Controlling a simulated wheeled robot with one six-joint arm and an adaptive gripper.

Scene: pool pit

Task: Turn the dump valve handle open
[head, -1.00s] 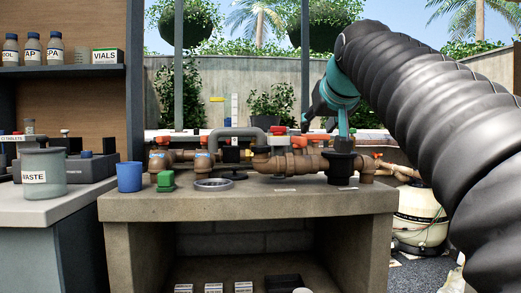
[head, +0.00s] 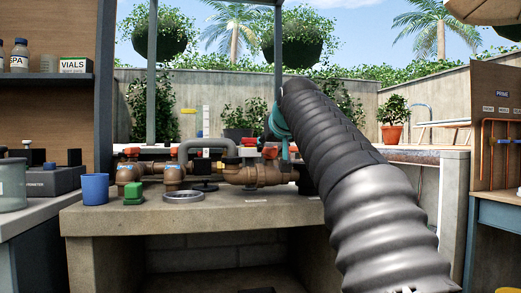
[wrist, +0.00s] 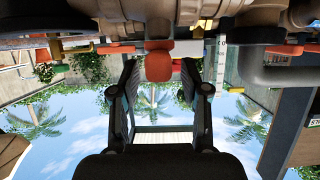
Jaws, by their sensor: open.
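Brown pipework (head: 240,174) with several red-orange valve handles lies along the concrete bench. One red handle (head: 270,152) is close to my teal wrist part (head: 278,122); I cannot tell from labels which handle is the dump valve's. My arm hides most of my gripper in the head view. In the wrist view, which is upside down, my gripper (wrist: 160,75) is open. A red handle (wrist: 158,66) shows between its two fingertips, with space on both sides. Contact is not visible. More red handles (wrist: 116,50) show to the sides in that view.
On the concrete bench (head: 90,222), a blue cup (head: 95,188), a green block (head: 134,193) and a grey ring (head: 184,196) stand in front of the pipes. A grey hoop pipe (head: 205,144) rises above the brown ones. A grey post (head: 278,50) stands behind my arm.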

